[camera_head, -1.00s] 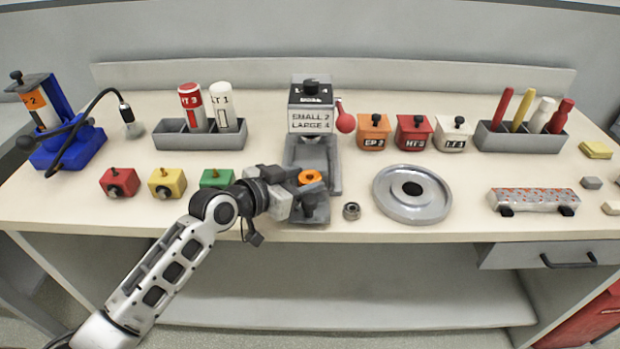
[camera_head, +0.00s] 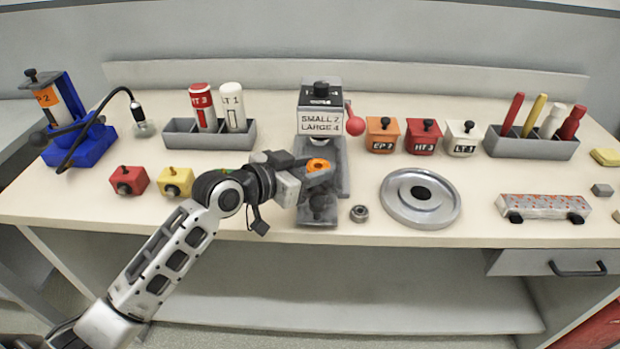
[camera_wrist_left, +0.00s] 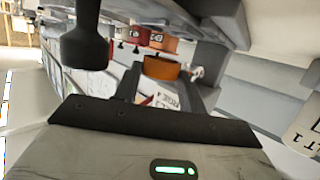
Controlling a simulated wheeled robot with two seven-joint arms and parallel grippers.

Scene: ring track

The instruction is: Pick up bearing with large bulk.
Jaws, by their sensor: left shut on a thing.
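An orange ring-shaped bearing (camera_head: 318,165) with a dark centre is between the fingers of my left gripper (camera_head: 312,172). The gripper is shut on it and holds it in front of the press-like stand (camera_head: 321,112) labelled SMALL and LARGE, over its grey base. In the left wrist view the orange bearing (camera_wrist_left: 165,68) shows between the fingers. A small metal bearing (camera_head: 359,213) lies on the bench to the right of the base. My right gripper is not in view.
A large metal disc (camera_head: 420,197) lies to the right. Orange, red and white boxes (camera_head: 423,137) stand behind it. Red and yellow blocks (camera_head: 175,181) sit left of my arm. A blue device (camera_head: 80,140) with a hose is at far left. The bench front between blocks and edge is mostly clear.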

